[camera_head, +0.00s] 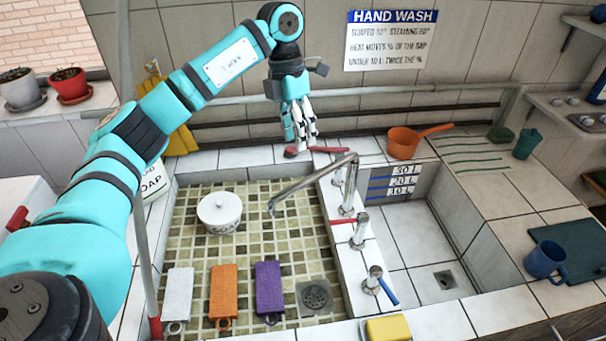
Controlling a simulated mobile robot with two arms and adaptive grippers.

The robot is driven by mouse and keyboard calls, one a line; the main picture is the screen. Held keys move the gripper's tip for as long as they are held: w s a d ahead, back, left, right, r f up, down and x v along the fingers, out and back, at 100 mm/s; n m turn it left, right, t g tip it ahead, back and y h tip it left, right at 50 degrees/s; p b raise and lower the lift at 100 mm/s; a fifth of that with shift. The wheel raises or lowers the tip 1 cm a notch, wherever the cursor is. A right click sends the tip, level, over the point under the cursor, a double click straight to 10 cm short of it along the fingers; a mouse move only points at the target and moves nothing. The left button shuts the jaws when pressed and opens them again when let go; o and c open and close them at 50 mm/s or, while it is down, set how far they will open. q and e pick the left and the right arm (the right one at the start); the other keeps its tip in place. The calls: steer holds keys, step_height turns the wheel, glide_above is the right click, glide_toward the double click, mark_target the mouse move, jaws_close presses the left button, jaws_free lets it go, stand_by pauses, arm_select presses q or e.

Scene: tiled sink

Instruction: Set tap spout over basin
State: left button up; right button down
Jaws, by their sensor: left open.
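The metal tap spout (310,183) reaches left from its post on the divider, its tip hanging over the green-tiled left basin (265,250). The white-tiled right basin (405,255) lies on the other side of the divider; its back wall has volume marks, and no spout is over it. My left gripper (304,140) is open, pointing down above the back ledge, behind and apart from the spout. A red-handled item (330,149) lies on the ledge close to its fingertips. My right gripper is not in view.
Red- and blue-handled taps (375,280) rise from the divider. An orange pan (405,142) sits behind the right basin; a blue mug (543,260) stands right.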

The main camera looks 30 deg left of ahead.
mark_target(303, 180)
arm_select(q)
steer(key=f+p, duration=0.1)
steer(key=f, duration=0.2)
steer(key=d+f+p, duration=0.1)
steer(key=f, duration=0.3)
steer(key=s+d+f, duration=0.1)
steer(key=f, duration=0.3)
steer(key=shift+p, duration=0.4)
jaws_close()
